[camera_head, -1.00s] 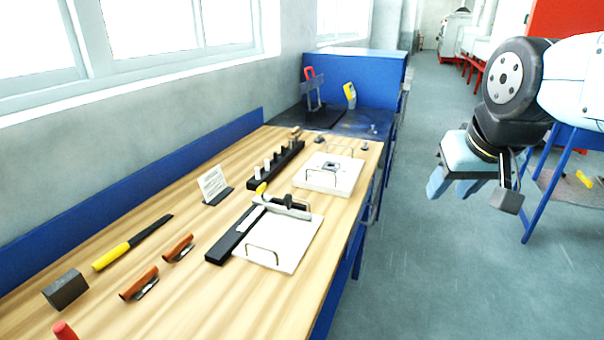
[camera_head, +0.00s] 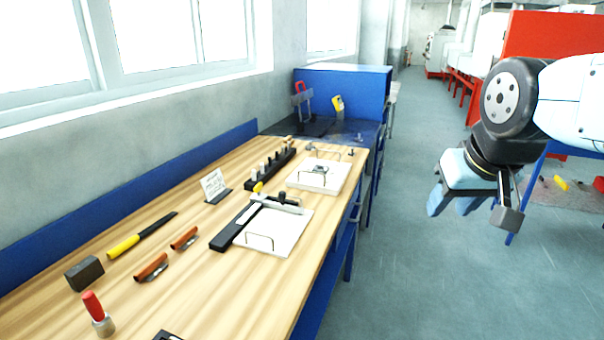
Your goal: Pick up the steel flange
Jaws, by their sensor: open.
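I cannot pick out the steel flange for certain. A small grey metal piece (camera_head: 319,170) lies on the farther white board (camera_head: 300,183) on the wooden bench; it is too small to tell its shape. My gripper (camera_head: 454,203) hangs at the right, over the floor beyond the bench's right edge, with its fingers pointing down. It is open and empty, well apart from everything on the bench.
The wooden bench (camera_head: 190,290) also bears a nearer white board (camera_head: 285,235), a black block with pegs (camera_head: 268,170), a yellow-handled file (camera_head: 125,247), a dark block (camera_head: 84,273) and a red-handled tool (camera_head: 95,310). A blue cabinet (camera_head: 345,85) stands behind. The aisle floor is clear.

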